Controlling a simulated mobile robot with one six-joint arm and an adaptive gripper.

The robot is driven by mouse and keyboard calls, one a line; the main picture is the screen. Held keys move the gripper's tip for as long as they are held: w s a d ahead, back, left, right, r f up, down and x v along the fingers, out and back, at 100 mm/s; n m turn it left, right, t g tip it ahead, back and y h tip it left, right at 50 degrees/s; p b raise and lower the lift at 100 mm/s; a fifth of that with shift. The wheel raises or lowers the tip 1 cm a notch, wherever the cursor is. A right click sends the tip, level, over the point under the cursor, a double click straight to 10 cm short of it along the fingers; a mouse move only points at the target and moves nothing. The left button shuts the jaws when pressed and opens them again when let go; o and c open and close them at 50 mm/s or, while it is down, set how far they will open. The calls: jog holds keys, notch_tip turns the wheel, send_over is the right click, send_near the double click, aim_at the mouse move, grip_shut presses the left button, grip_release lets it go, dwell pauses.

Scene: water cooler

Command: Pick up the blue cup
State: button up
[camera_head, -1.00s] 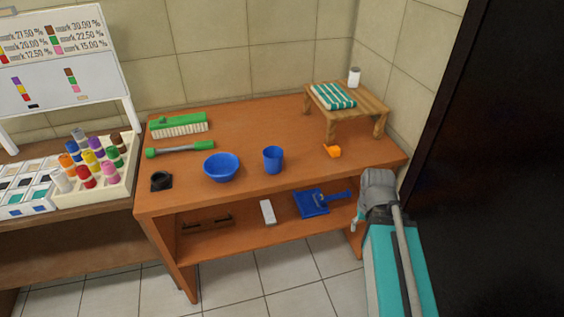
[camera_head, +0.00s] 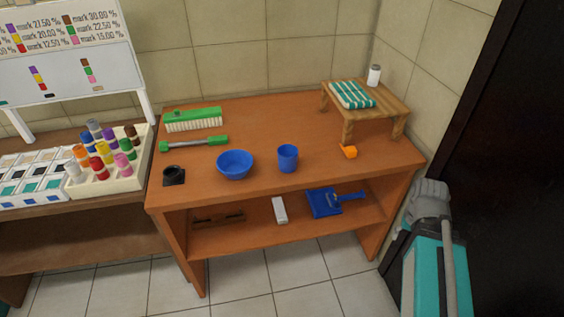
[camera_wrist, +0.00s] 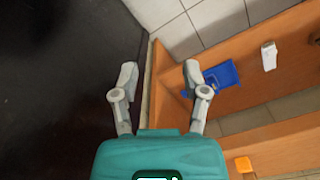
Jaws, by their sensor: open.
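The blue cup (camera_head: 288,158) stands upright on the wooden table, right of the blue bowl (camera_head: 234,164), in the head view. The wrist view does not show the cup. My gripper (camera_wrist: 159,76) is open and empty in the wrist view, with its two fingers spread apart. It is beside the table's right end, well away from the cup.
An orange object (camera_head: 348,151) lies right of the cup. A small wooden stand (camera_head: 391,105) holds a striped cloth and a white container. A blue dustpan (camera_head: 324,203) lies on the lower shelf. A dark panel (camera_head: 505,190) is close on the right. Tabletop in front of the cup is clear.

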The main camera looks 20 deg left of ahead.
jog(key=shift+a, duration=0.1)
jog(key=w+a+r+m+t+h, duration=0.1)
jog(key=w+a+r+t+h, duration=0.3)
jog(key=a, duration=0.6)
jog(key=w+a+m+t, duration=0.1)
jog(key=w+a+t, duration=0.2)
jog(key=w+a, duration=0.5)
jog(key=s+a+r+t, duration=0.2)
jog(key=a, duration=0.7)
jog(key=s+a+r+t+y, duration=0.1)
jog(key=s+a+r+t, duration=0.1)
jog(key=a, duration=0.7)
jog(key=s+a+r+t+y, duration=0.1)
jog(key=s+a+r+t, duration=0.1)
jog(key=a, duration=0.7)
jog(key=shift+s+r, duration=0.25)
jog(key=shift+r, duration=0.5)
jog(key=shift+w+d, duration=0.1)
